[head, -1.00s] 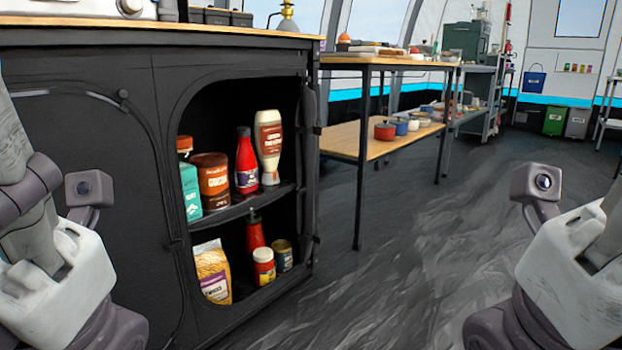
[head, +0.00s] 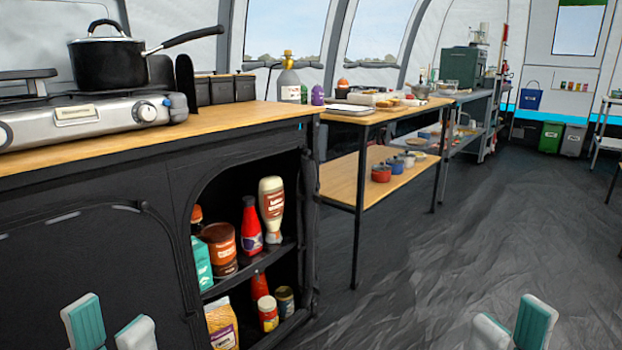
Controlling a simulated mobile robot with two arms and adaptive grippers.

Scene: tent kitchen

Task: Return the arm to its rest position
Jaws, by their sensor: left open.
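My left gripper (head: 110,327) shows at the bottom left edge, in front of the black cabinet. Its two teal-and-white fingertips stand apart with nothing between them. My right gripper (head: 514,330) shows at the bottom right edge over the dark floor. Its two fingertips are also apart and empty. Only the finger ends show; the rest of both grippers and both arms is below the picture.
The black cabinet (head: 90,250) stands close at left, its opening showing bottles and jars on shelves. A black pot (head: 108,62) sits on a stove (head: 75,118) on top. A wooden-topped table (head: 385,113) stands behind. The floor (head: 430,260) at right is clear.

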